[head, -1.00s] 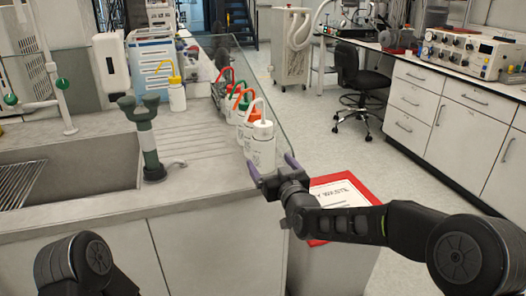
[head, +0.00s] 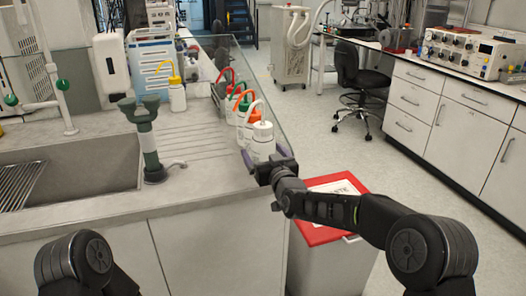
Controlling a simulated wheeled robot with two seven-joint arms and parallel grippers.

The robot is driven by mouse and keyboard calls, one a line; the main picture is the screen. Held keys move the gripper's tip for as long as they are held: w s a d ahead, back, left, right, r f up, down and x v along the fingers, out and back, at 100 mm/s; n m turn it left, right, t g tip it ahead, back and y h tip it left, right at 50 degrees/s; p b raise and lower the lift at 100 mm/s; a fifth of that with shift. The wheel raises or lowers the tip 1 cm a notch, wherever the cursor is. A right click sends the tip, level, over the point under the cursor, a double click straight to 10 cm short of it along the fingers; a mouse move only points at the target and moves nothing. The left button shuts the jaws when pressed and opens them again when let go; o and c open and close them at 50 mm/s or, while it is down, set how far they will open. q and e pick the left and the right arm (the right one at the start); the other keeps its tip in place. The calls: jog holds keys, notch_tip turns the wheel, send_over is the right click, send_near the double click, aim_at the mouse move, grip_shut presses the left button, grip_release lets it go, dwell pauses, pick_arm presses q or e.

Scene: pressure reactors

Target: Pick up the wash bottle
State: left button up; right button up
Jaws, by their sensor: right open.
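Several white wash bottles stand on the bench. The nearest has a white cap and white spout (head: 262,138) and stands near the bench's right edge. My right gripper (head: 263,156) is open at the lower front of this bottle, with one purple-grey finger on each side. I cannot tell whether the fingers touch it. Behind it stand an orange-capped bottle (head: 244,124), a green-capped bottle (head: 237,107) and a red-capped bottle (head: 229,99). A yellow-capped bottle (head: 177,97) stands apart further left. My left arm shows at the bottom left, but its gripper is out of view.
A clear screen edges the bench beside the bottles. A red-lidded bin (head: 318,235) stands below my right arm. The ribbed draining area is clear.

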jog(key=shift+c, duration=0.4)
jog(key=shift+w+r, duration=0.1)
jog(key=c, duration=1)
